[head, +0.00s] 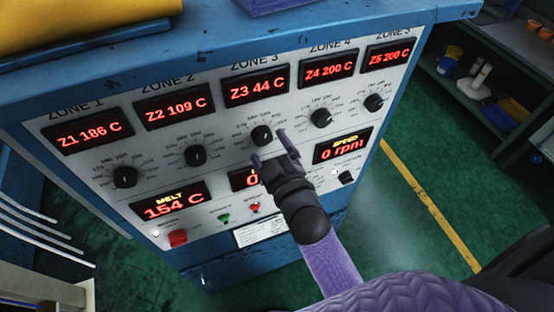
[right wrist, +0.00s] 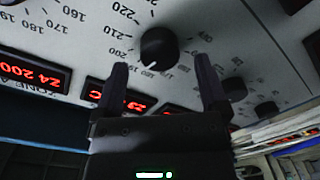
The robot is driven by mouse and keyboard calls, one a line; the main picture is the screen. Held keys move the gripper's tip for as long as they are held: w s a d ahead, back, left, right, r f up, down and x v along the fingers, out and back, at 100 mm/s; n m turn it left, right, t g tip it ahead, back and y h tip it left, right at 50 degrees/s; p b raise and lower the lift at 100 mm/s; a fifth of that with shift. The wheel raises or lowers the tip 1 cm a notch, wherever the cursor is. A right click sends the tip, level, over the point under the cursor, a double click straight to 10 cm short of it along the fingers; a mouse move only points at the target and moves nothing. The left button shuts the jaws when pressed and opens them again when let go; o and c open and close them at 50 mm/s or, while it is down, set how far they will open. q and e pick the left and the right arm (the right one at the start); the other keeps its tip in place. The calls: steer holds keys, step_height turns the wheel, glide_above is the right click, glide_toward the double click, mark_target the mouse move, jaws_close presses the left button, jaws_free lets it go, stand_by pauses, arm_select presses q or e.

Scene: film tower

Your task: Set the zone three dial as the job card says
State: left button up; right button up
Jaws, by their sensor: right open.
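The zone three dial (head: 262,136) is a black knob with a printed scale below the red display (head: 256,86) reading Z3 44 C. My right gripper (head: 269,148) is open just in front of this dial, fingers apart. In the right wrist view the dial (right wrist: 158,48) lies beyond and between the two fingertips (right wrist: 162,75), with bare panel showing around it; I cannot tell whether a finger touches it. A white printed card (head: 262,230) is low on the panel, its text too small to read. My left gripper is out of view.
Neighbouring dials for zone two (head: 195,155) and zone four (head: 321,117) flank it. The melt display (head: 170,200) reads 154 C; the speed display (head: 343,146) reads 0 rpm. A red button (head: 177,237) and smaller buttons sit below. Dark shelves (head: 500,110) stand right.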

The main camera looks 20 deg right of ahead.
steer(key=s+b, duration=0.1)
steer(key=s, duration=0.7)
steer(key=shift+d, duration=0.25)
